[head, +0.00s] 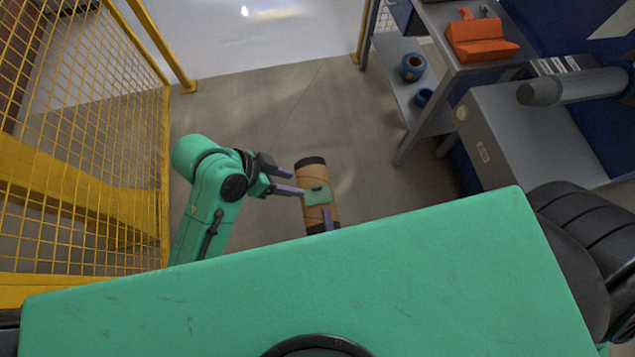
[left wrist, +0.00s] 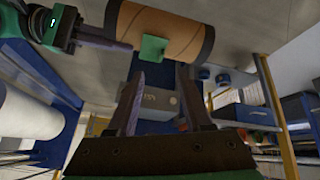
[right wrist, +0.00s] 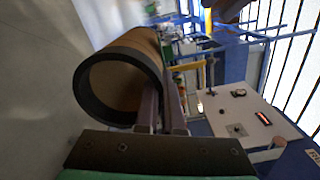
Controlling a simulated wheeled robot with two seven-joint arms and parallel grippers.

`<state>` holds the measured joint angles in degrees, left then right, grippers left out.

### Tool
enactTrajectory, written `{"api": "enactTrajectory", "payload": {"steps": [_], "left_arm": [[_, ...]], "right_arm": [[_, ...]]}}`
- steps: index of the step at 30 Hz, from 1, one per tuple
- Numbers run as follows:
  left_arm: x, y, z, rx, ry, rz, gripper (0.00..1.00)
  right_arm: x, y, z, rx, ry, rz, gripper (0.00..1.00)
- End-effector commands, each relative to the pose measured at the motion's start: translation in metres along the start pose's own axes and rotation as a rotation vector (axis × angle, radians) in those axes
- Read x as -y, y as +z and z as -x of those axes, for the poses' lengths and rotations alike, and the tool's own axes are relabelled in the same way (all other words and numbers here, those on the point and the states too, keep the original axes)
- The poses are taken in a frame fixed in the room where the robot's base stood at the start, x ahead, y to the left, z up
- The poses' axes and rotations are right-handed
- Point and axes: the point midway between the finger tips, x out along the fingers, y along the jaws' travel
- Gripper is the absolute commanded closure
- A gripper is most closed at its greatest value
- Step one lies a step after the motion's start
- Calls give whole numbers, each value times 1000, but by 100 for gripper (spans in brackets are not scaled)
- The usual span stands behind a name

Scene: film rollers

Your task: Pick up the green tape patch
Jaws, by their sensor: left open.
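The green tape patch (head: 316,196) is a small flat piece on the side of a brown cardboard roll (head: 316,175) with black end rims. In the left wrist view the patch (left wrist: 153,48) lies just beyond and between my open fingertips. My left gripper (head: 297,191) is open and empty, pointing at the roll's side from the left. My right gripper (head: 328,220) is at the roll's near end, mostly hidden by my green body in the head view. In the right wrist view its fingers (right wrist: 161,100) are close together at the roll's rim, one inside the opening, pinching the wall.
A yellow mesh fence (head: 80,150) stands on the left. On the right are a grey workbench (head: 440,60) with an orange object (head: 478,40) and a grey cabinet (head: 490,140). The floor (head: 270,110) beyond the roll is clear.

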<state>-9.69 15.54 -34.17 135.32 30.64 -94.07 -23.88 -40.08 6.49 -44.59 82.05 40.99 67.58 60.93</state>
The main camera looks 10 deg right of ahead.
Motion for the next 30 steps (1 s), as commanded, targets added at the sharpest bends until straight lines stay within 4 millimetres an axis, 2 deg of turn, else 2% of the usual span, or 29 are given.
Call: {"api": "enactTrajectory", "payload": {"steps": [3, 8, 13, 20, 21, 23, 24, 25, 30], "left_arm": [[0, 0, -24, -1, 1, 3, 49], [1, 1, -47, 0, 0, 3, 49], [3, 2, -79, 0, 0, 5, 49], [3, 2, -86, -1, -4, 2, 49], [3, 2, -86, -1, -4, 2, 53], [3, 2, -85, -1, -3, 2, 76], [3, 2, -85, -1, -3, 2, 92], [3, 2, -85, -1, -3, 2, 100], [3, 2, -85, 0, -3, 3, 100]], "right_arm": [[1, 0, 0, 0, -2, 0, 100], [1, 0, 0, 0, -2, 0, 100], [1, 0, 0, 0, -2, 0, 100], [1, 0, 0, 0, -2, 0, 100], [1, 0, 0, 0, -2, 0, 100], [1, 0, 0, 0, -2, 0, 100], [1, 0, 0, 0, -2, 0, 100], [1, 0, 0, 0, -2, 0, 100], [1, 0, 0, 1, -3, 0, 100]]}}
